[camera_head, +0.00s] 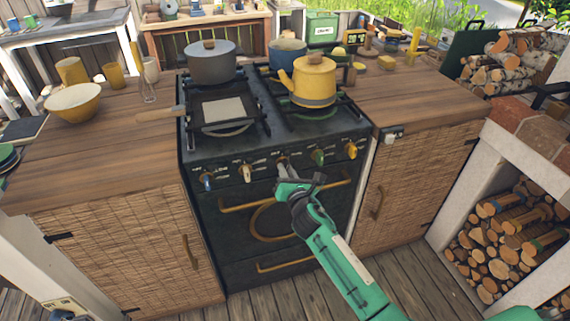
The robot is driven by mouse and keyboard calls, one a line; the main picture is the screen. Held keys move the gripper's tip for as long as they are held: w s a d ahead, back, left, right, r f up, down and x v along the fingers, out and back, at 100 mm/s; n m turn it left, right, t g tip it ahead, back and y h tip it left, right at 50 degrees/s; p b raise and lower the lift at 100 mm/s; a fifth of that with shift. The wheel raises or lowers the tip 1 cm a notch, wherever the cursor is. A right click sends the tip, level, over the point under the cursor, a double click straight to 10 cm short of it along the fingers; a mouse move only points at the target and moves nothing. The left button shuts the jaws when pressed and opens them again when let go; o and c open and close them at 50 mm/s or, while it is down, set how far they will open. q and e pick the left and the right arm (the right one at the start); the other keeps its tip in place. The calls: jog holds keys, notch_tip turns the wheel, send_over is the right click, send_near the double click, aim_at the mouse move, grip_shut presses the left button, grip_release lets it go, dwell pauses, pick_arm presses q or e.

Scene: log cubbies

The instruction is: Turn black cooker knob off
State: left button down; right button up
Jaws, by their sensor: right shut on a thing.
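The black cooker (270,215) stands in the middle with a row of knobs along its front. The middle knob, the black one, is mostly hidden behind my right gripper (284,170). My right gripper is shut on the black knob, with its arm coming up from the lower right. How the knob is turned cannot be seen. A blue knob (207,182) and a white knob (246,173) are to its left. A green knob (318,157) and a yellow knob (351,150) are to its right. My left gripper is out of view.
A yellow kettle (314,82), a grey pot (211,64) and a blue pot (287,52) stand on the cooker. Wooden counters flank it; a yellow bowl (74,103) is on the left one. Oven handles (287,193) stick out below the knobs. Cut logs (500,250) fill a cubby at right.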

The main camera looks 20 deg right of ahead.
jog(key=n+p, duration=0.1)
jog(key=n, duration=0.3)
jog(key=shift+p, duration=0.4)
jog(key=o, duration=0.7)
jog(key=shift+o, duration=0.2)
